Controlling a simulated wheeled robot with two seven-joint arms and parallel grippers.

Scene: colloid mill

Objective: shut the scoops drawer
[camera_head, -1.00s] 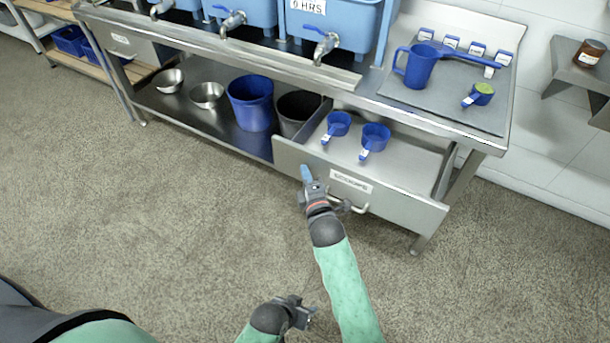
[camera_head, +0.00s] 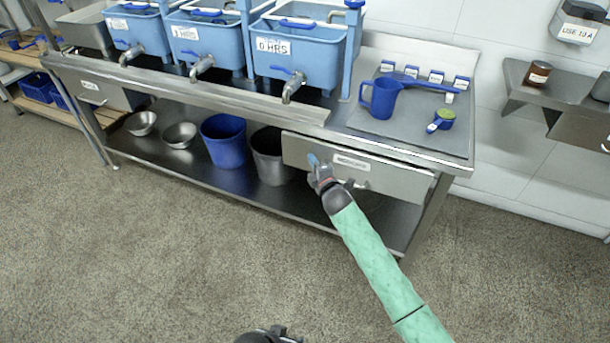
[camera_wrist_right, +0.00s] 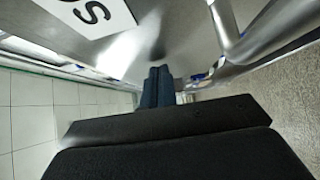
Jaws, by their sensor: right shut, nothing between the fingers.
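The scoops drawer (camera_head: 400,180) is the grey metal drawer under the right end of the bench. Its front sits close under the bench edge, and no inside shows; I cannot tell whether a small gap remains. My right gripper (camera_head: 315,162) is shut and empty, its blue fingertips at the drawer front, left of the label (camera_head: 351,162) and bar handle (camera_head: 361,184). In the right wrist view the shut fingers (camera_wrist_right: 158,88) point along the metal front, near the label (camera_wrist_right: 92,14) and handle (camera_wrist_right: 232,38). My left gripper (camera_head: 278,333) is cut off at the bottom edge.
Bowls, a blue bucket (camera_head: 224,140) and a grey bucket (camera_head: 270,157) stand on the lower shelf. The floor in front is clear.

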